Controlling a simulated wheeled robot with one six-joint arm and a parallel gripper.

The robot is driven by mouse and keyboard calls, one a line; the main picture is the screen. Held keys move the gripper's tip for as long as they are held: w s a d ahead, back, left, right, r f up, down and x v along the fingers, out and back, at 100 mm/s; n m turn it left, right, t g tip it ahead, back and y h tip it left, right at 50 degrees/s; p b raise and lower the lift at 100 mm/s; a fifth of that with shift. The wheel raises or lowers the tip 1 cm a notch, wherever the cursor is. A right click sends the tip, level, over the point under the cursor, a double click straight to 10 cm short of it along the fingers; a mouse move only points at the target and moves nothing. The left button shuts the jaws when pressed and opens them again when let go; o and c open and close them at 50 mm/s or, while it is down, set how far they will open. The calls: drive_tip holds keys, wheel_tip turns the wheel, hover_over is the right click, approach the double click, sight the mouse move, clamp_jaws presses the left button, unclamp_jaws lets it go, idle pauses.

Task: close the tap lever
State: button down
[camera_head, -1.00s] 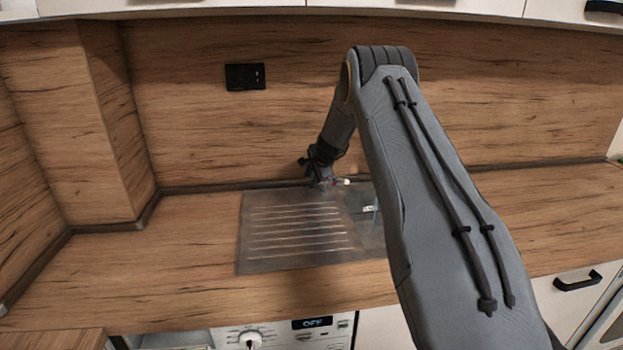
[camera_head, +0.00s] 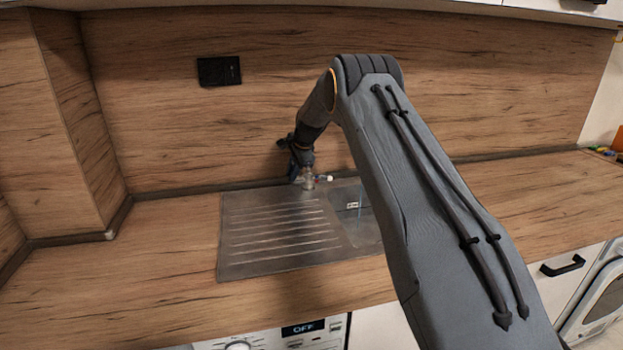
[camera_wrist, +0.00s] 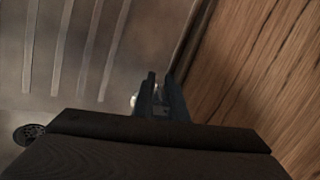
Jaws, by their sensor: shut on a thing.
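The metal tap (camera_head: 308,183) stands at the back edge of the steel sink (camera_head: 262,264), with a small white-and-red tip pointing right. My gripper (camera_head: 297,172) is at the top of the tap, in front of the splashback. In the wrist view my gripper (camera_wrist: 158,92) has its two dark fingers close together, shut on the tap lever. The lever is mostly hidden by the fingers, so its exact angle cannot be told. A small pale part of the tap (camera_wrist: 133,101) shows just left of the fingers.
The oak splashback (camera_head: 180,130) rises close behind the tap. A black socket (camera_head: 219,71) is on it. The sink basin (camera_head: 352,207) is partly hidden by my arm. The worktop (camera_head: 130,270) left of the sink is clear.

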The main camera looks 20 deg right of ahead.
drive_tip(key=shift+w+a+g+b, duration=0.1)
drive_tip(key=shift+w+g+b, duration=0.25)
drive_tip(key=shift+b, duration=0.5)
drive_tip(key=shift+s+r, duration=0.1)
drive_tip(key=shift+s, duration=0.05)
drive_tip(key=c, duration=1.8)
unclamp_jaws()
drive_tip(key=shift+o, duration=0.2)
drive_tip(key=shift+r, duration=0.1)
drive_tip(key=shift+b+v, duration=1.25)
drive_tip(key=shift+v, duration=2.55)
